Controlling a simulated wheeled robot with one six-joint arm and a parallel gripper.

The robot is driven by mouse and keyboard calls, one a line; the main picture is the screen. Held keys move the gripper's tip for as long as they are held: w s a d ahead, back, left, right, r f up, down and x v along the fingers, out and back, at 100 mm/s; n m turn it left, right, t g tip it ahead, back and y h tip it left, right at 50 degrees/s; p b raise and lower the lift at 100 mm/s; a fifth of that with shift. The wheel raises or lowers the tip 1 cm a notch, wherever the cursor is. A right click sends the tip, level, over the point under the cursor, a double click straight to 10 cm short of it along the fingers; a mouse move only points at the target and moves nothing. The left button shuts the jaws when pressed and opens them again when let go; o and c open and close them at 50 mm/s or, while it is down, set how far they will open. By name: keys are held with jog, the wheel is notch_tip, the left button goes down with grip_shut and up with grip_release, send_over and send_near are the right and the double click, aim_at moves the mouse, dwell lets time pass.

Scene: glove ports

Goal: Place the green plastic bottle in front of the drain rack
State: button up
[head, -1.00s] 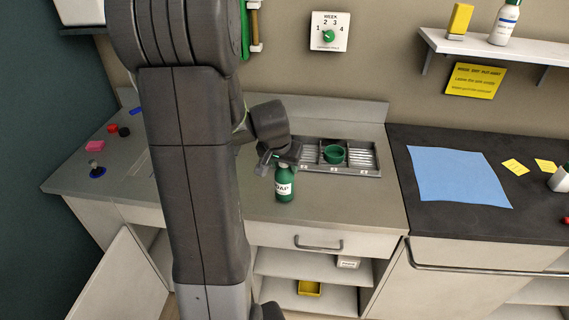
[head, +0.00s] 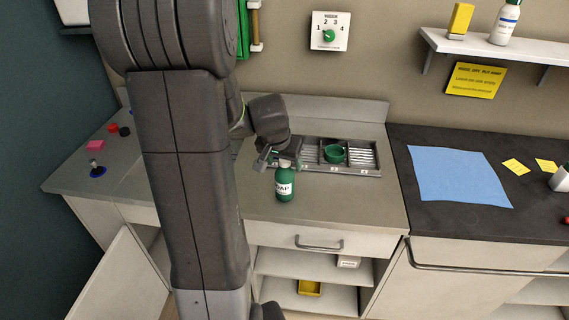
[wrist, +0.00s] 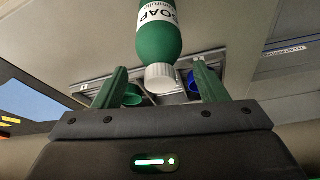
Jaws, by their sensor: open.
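The green plastic bottle (head: 285,184), with a white SOAP label, stands upright on the grey counter in front of the drain rack (head: 372,173), near its left end. In the wrist view the bottle (wrist: 160,38) shows with its white cap towards me. My gripper (head: 275,160) is at the top of the bottle, beside the rack. Its two green fingers are open in the wrist view (wrist: 159,82), one on each side of the cap, with gaps between. My gripper partly hides the bottle's top and the rack's left end in the head view.
A green cup (head: 334,154) sits in the rack, and a blue item (wrist: 192,83) shows there in the wrist view. The counter right of the bottle is clear. A blue sheet (head: 460,177) lies on the dark counter at right.

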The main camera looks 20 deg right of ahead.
jog(key=v, duration=1)
jog(key=shift+r+b, duration=0.2)
jog(key=shift+b, duration=0.15)
jog(key=shift+o, duration=0.2)
